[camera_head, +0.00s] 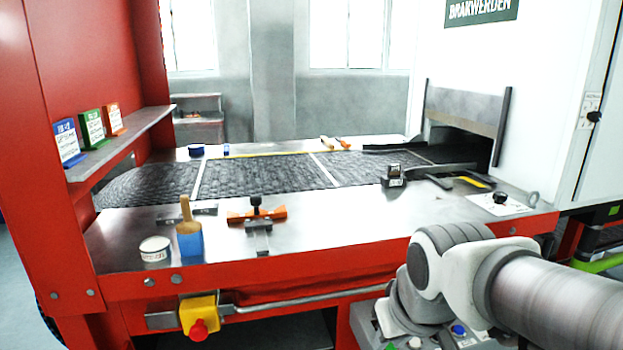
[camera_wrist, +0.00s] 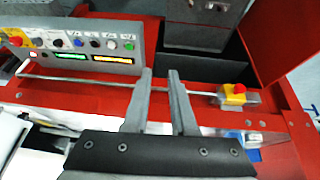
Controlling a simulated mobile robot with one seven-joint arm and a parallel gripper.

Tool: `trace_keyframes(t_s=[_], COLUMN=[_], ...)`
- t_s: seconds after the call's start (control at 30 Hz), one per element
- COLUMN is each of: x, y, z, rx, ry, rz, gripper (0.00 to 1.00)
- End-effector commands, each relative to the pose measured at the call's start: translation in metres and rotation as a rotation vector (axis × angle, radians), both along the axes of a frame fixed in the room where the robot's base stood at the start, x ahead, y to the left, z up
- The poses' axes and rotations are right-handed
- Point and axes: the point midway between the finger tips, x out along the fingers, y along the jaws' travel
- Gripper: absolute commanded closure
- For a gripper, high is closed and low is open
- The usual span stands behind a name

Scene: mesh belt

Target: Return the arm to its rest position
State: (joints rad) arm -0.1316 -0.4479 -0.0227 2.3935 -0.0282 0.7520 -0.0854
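My arm (camera_head: 460,275) reaches in from the lower right of the head view, bent low in front of the red machine front. My gripper is hidden in that view. In the wrist view my gripper (camera_wrist: 160,73) points over the machine's front side. Its two dark fingers are apart, with a gap between them and nothing held. A thin metal rail (camera_wrist: 100,82) and the red frame show behind the fingertips.
A mesh belt (camera_head: 265,172) runs across the table into a white machine. A brush in a blue holder (camera_head: 189,240), a round tin (camera_head: 155,249) and an orange clamp (camera_head: 257,213) stand near the front edge. A red emergency button (camera_head: 198,330) juts out below; a button panel (camera_wrist: 85,45) is nearby.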

Motion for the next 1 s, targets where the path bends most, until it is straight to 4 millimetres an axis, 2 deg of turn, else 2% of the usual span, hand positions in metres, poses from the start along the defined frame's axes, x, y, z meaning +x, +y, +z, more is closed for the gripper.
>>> trace_keyframes(t_s=[0.1, 0.33, 0.37, 0.4, 0.57, 0.8, 1.0], x=[-0.028, -0.073, -0.076, -0.074, -0.073, -0.073, -0.073], y=[-0.014, -0.029, -0.03, -0.029, -0.029, -0.029, -0.029], z=[0.011, 0.019, 0.025, 0.041, 0.075, 0.135, 0.166], rx=[0.023, 0.057, 0.06, 0.059, 0.058, 0.058, 0.058], ry=[-0.023, -0.05, -0.051, -0.046, -0.044, -0.045, -0.045], rz=[-0.077, -0.198, -0.207, -0.202, -0.199, -0.198, -0.197], gripper=[0.75, 0.75, 0.75, 0.75, 0.75, 0.75, 0.75])
